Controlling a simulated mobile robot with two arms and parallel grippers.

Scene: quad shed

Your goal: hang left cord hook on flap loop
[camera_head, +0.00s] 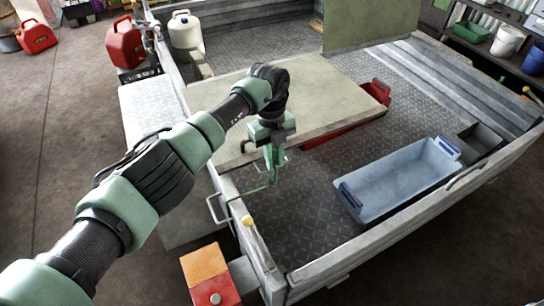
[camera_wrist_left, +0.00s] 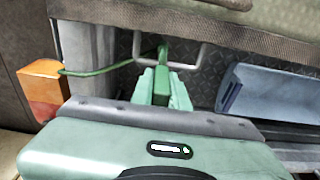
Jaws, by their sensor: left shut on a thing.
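My left gripper (camera_head: 271,160) is shut on the green left cord hook (camera_wrist_left: 161,84), just off the near edge of the beige flap (camera_head: 310,90). From the hook a green cord (camera_head: 256,191) runs down to the trailer's left wall; it also shows in the left wrist view (camera_wrist_left: 100,70). The grey metal flap loop (camera_wrist_left: 203,56) hangs from the flap's fringed edge in the left wrist view. The hook's upper end overlaps the loop there; I cannot tell whether they touch or the hook is through it. My right gripper is not in view.
A blue-grey tub (camera_head: 395,185) stands on the trailer floor at right. A red crate (camera_head: 345,128) is partly under the flap. An orange and red lamp (camera_head: 209,275) sits at the trailer's near corner. A wire loop (camera_head: 215,208) sticks out from the left wall.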

